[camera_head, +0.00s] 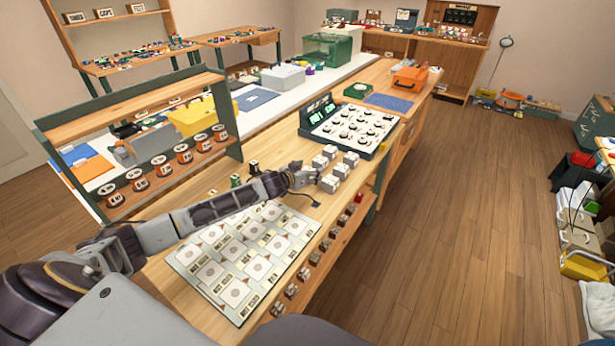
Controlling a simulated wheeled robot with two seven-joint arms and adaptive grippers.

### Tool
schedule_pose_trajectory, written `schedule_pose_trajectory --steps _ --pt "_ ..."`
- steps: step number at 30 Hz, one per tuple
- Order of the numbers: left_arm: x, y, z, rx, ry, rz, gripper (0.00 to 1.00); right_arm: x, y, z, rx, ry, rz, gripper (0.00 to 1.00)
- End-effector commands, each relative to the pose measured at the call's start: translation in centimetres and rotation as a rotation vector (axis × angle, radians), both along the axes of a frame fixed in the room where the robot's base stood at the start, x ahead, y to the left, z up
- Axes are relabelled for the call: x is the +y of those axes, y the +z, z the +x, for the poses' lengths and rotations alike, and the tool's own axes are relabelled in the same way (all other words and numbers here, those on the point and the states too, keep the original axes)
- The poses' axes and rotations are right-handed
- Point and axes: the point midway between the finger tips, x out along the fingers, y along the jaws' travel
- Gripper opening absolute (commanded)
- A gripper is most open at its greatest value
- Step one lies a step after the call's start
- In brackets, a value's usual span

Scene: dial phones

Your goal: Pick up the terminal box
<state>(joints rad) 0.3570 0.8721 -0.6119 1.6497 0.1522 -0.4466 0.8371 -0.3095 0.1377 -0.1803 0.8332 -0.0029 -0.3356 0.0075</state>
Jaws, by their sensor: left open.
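Several small pale grey blocks (342,171) stand in a cluster on the wooden workbench (205,294), just in front of a green-and-white panel with round dials (354,125). They may be terminal boxes, but they are too small to tell which one is meant. My left arm reaches across the bench from the left. My left gripper (308,178) is open, low over the bench, at the left edge of the cluster. I cannot tell whether it touches a block. My right gripper is out of view.
A white board with printed cards (244,257) lies under and in front of my left arm. Small dark and green pieces (236,181) stand behind the arm. A shelf with orange-and-black spools (161,166) borders the bench's left. Small parts line the front ledge (315,258).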

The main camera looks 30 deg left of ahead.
Motion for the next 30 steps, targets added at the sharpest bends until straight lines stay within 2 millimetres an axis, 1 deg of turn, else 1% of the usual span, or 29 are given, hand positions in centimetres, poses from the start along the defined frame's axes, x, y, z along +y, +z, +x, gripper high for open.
schedule_pose_trajectory --steps 7,15,27,30 --pt "0.00 -0.09 0.11 0.001 0.000 0.000 0.70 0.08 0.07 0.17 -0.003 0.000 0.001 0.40" --pt "0.01 -0.07 0.09 0.000 0.000 0.000 0.70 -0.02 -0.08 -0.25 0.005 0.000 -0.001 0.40" --pt "0.01 -0.06 0.09 0.000 0.000 0.000 0.19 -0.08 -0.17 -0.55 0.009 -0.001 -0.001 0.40" --pt "0.01 -0.03 0.10 0.000 0.000 0.000 0.19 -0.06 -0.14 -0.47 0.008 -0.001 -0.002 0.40"
